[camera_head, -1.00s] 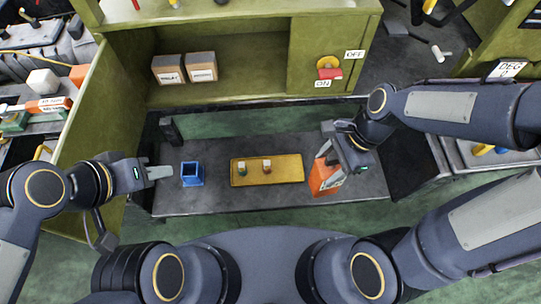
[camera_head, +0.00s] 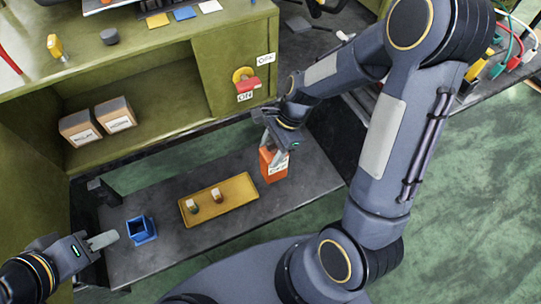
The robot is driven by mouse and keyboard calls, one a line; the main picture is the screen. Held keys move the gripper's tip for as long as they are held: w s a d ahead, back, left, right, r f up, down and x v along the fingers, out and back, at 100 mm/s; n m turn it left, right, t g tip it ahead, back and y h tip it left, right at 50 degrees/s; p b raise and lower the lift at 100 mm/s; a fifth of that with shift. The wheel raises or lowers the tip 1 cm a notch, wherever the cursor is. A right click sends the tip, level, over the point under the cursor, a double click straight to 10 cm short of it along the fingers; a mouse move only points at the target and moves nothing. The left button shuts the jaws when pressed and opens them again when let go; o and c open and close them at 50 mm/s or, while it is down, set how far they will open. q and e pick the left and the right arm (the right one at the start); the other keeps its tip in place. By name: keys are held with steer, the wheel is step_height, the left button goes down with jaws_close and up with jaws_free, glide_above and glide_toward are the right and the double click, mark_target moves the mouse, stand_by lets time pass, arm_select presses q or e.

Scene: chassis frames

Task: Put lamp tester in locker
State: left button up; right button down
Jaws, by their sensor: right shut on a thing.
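The orange box with a white label (camera_head: 271,169), likely the lamp tester, is at the right part of the dark bench. My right gripper (camera_head: 275,148) is shut on its upper part. The box stands nearly upright, and I cannot tell whether its base touches the bench. The green locker (camera_head: 165,75) is behind the bench, with an open compartment facing me. My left gripper (camera_head: 112,238) is at the left end of the bench, beside a blue open bin. Its fingers are seen edge-on, so their opening is unclear.
The blue bin (camera_head: 141,230) and a yellow tray (camera_head: 238,191) with two small parts stand on the bench (camera_head: 190,241). Two labelled boxes (camera_head: 115,115) occupy the compartment's left; its middle and right are clear. A red switch (camera_head: 247,84) is on the locker's right panel.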

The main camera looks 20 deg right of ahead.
steer(key=shift+w+d+f, duration=0.2)
steer(key=shift+w+f, duration=0.5)
steer(key=shift+f, duration=0.2)
steer(key=shift+w+f+b, duration=0.1)
steer(key=shift+f+b, duration=0.25)
steer(key=shift+f, duration=1.25)
steer(key=shift+f, duration=0.15)
steer(key=c, duration=0.6)
jaws_free()
